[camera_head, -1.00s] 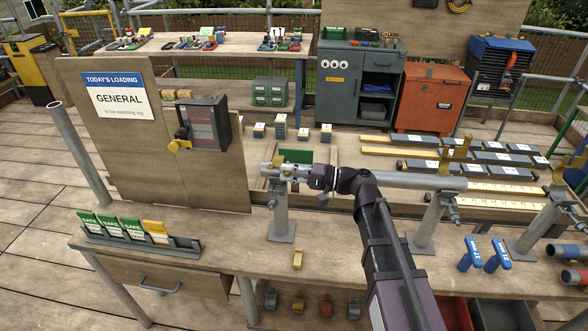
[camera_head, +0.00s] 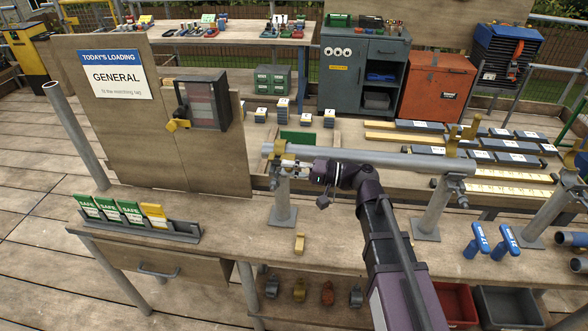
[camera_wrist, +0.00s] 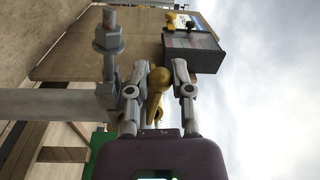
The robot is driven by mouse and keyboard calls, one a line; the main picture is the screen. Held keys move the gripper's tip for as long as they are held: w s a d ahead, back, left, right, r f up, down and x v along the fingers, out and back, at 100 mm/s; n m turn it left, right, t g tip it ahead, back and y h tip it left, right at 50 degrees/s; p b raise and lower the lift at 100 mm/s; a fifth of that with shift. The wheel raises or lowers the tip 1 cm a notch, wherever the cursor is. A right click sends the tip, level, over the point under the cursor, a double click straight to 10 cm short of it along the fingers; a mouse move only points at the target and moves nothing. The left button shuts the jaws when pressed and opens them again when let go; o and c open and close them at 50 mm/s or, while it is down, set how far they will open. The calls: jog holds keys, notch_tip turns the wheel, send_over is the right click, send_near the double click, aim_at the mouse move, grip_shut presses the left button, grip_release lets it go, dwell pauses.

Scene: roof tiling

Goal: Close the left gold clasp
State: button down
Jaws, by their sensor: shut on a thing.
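The left gold clasp (camera_head: 279,148) sits at the top of the left post (camera_head: 283,200), around the near end of a long grey tube (camera_head: 400,159). My gripper (camera_head: 289,164) is at that post, just below the tube's end. In the wrist view my gripper (camera_wrist: 160,95) has its two fingers on either side of a gold, round-ended piece (camera_wrist: 156,88), which looks like part of the clasp, and is shut on it. The tube (camera_wrist: 60,103) runs in from the left there. The arm and fingers hide much of the clasp, so its exact angle cannot be told.
Another gold clasp (camera_head: 453,142) stands upright on the middle post (camera_head: 434,210). A board with a sign (camera_head: 116,75) and a grey box (camera_head: 205,100) stand behind left.

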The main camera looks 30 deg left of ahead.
jog(key=c, duration=0.5)
grip_release()
jog(key=shift+w+a, duration=0.1)
jog(key=shift+a, duration=0.05)
jog(key=shift+b+v, duration=0.5)
jog(key=shift+v, duration=7.5)
jog(key=shift+w, duration=0.1)
